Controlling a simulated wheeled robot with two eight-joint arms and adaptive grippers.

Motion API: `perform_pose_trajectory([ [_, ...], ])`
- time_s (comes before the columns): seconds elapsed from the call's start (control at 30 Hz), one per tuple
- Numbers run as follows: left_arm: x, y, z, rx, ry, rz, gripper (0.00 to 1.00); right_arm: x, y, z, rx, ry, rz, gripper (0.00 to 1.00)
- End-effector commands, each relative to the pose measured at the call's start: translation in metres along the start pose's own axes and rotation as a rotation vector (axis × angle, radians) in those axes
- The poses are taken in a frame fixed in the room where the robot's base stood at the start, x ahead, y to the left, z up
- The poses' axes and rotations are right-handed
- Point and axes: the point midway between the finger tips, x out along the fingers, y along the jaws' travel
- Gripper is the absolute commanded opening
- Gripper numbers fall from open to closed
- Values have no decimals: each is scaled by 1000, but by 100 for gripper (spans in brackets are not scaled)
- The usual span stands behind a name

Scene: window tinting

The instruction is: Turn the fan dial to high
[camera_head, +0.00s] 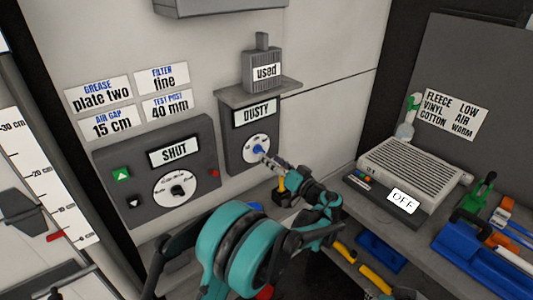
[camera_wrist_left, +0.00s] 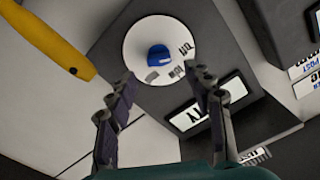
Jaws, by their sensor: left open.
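The fan dial (camera_head: 257,148) is a white disc with a blue knob (camera_wrist_left: 158,54), on the front of a dark grey box (camera_head: 236,158) whose label reads "DUSTY". In the left wrist view, small dark marks sit along the disc's edge; they are too blurred to read surely, and I cannot tell which one the knob points to. My left gripper (camera_head: 270,160) reaches the dial from the lower right. In the left wrist view its fingers (camera_wrist_left: 158,80) are open and empty, one on each side below the knob, which is in front of them. My right gripper is not in view.
A panel (camera_head: 205,140) labelled "SHUT" with its own round dial stands left of the box. A vented unit (camera_head: 412,166) with an "OFF" sign and blue tools lie on the bench at right.

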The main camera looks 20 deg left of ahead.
Motion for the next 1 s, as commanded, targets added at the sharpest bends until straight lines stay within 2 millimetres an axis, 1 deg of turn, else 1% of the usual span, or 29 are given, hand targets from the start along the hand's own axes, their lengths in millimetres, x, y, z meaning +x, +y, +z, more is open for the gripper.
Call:
perform_pose_trajectory([
  [0.03, 11, 0, 2, 0, -2, -3, 52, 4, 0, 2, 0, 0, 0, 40],
  [0.1, 22, 1, 2, 1, -2, -2, 52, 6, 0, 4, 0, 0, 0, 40],
  [0.2, 36, 1, 2, 1, -2, -1, 52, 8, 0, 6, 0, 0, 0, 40],
  [0.3, 46, 0, 2, 1, -2, -1, 52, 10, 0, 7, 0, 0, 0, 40],
  [0.4, 50, 0, 1, 1, -2, 1, 52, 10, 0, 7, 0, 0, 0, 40],
  [0.63, 51, 0, 0, 2, -1, 2, 52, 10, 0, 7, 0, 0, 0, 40],
  [0.67, 51, 0, 0, 2, -1, 2, 49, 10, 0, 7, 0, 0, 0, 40],
  [0.7, 51, 0, 0, 2, -2, 2, 39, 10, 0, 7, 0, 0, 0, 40],
  [0.77, 51, 0, 0, 2, -2, 2, 23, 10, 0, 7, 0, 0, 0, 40],
  [0.8, 51, 0, 0, 2, -2, 2, 12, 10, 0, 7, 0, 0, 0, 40],
  [0.83, 51, 0, 0, 2, -2, 2, 4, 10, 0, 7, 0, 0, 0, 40],
  [0.87, 51, 0, 0, 2, -2, 2, 2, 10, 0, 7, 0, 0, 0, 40],
  [1.0, 51, 0, 0, 3, -2, 2, 2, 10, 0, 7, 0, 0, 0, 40],
])
